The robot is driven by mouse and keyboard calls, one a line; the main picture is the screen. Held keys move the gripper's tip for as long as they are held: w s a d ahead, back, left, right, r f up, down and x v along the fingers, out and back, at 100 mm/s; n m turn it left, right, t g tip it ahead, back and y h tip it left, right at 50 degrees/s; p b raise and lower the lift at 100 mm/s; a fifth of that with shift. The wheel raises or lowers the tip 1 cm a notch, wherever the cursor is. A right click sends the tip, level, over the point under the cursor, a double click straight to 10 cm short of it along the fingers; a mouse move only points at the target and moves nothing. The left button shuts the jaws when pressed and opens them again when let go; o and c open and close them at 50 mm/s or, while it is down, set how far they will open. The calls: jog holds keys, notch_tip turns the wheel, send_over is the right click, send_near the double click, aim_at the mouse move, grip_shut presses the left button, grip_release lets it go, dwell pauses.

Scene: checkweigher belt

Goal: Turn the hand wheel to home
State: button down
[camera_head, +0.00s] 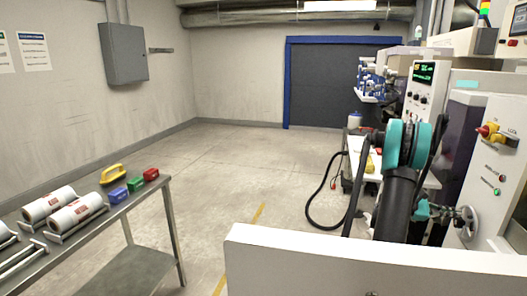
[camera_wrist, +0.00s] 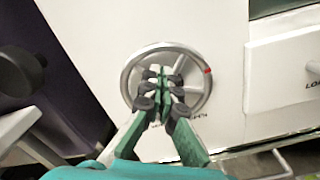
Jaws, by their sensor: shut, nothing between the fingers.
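The hand wheel (camera_wrist: 126,82) is a grey metal ring on a white panel, with a red mark (camera_wrist: 207,71) at the right of its rim, a little above the middle. It also shows side-on in the head view (camera_head: 466,223), on the machine's front at the right. My gripper (camera_wrist: 162,78) is in front of the wheel's middle, its green and dark fingers together with nothing between them. The fingers hide the hub and most of the spokes; contact with the wheel cannot be told. Small lettering below right of the rim is not readable.
The machine panel carries a red and yellow knob (camera_head: 490,131) and buttons above the wheel. In the wrist view, a white block (camera_wrist: 290,75) stands right of the wheel and a dark round knob (camera_wrist: 20,72) left.

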jog(key=v, duration=0.6)
jog(key=shift+s, duration=0.1)
dwell(0.3)
jog(key=shift+s+d+f+n, duration=0.15)
jog(key=shift+s+d+n, duration=0.3)
jog(key=shift+d+n, duration=0.5)
jog(key=shift+s+d+f+n, duration=0.15)
jog(key=shift+s+d+n, duration=0.3)
jog(key=shift+d+n, duration=0.5)
jog(key=shift+s+d+f+n, duration=0.2)
jog(key=shift+s+d+n, duration=0.3)
jog(key=shift+d+n, duration=0.45)
jog(key=shift+a, duration=0.15)
jog(key=shift+w+r, duration=0.15)
jog(key=shift+w, duration=0.4)
